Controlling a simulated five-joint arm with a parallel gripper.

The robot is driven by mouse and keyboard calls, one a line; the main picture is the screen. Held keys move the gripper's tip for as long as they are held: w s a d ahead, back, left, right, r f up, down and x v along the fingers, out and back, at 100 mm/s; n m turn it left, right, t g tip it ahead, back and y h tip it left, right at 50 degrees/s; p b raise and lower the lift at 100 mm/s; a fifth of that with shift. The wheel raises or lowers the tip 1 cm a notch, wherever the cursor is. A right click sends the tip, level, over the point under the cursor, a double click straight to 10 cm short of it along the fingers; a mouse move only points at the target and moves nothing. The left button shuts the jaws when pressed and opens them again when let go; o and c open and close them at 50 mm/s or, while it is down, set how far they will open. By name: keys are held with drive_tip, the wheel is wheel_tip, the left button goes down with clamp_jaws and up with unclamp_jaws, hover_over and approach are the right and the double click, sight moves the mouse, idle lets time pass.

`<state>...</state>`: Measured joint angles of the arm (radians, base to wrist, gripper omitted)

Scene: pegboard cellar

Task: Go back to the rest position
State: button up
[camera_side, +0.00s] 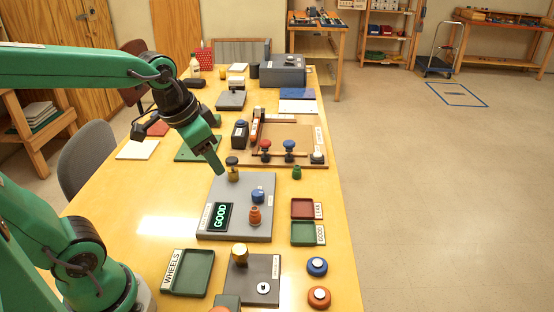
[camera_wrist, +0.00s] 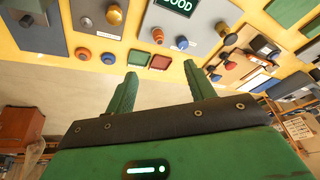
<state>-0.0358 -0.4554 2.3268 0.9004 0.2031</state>
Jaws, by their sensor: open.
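My gripper (camera_side: 217,168) is raised above the table, over the far part of a grey board (camera_side: 212,190). In the wrist view my gripper (camera_wrist: 160,80) shows two green fingers spread apart with nothing between them. In the side view the fingertips appear close to a brass post with a dark top (camera_side: 232,174); I cannot tell the exact gap. The board carries a lit display reading GOOD (camera_side: 220,216), a blue knob (camera_side: 258,194) and an orange knob (camera_side: 254,215).
A red tray (camera_side: 304,208) and a green tray (camera_side: 305,233) sit right of the board. A green WHEELS tray (camera_side: 188,272) and a dark plate with a brass knob (camera_side: 240,254) are nearer. Blue (camera_side: 317,266) and orange (camera_side: 319,297) wheels lie at the right edge. Fixtures crowd the table's far half.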

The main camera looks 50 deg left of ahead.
drive_tip(key=shift+s+d+n+t, duration=0.15)
drive_tip(key=shift+s+n+t, duration=0.15)
drive_tip(key=shift+s, duration=0.65)
drive_tip(key=shift+s+d+n+t, duration=0.2)
drive_tip(key=shift+s+n, duration=0.15)
drive_tip(key=shift+s, duration=0.65)
drive_tip(key=shift+s+d+n+t, duration=0.2)
drive_tip(key=shift+s+n, duration=0.15)
drive_tip(key=shift+s, duration=0.6)
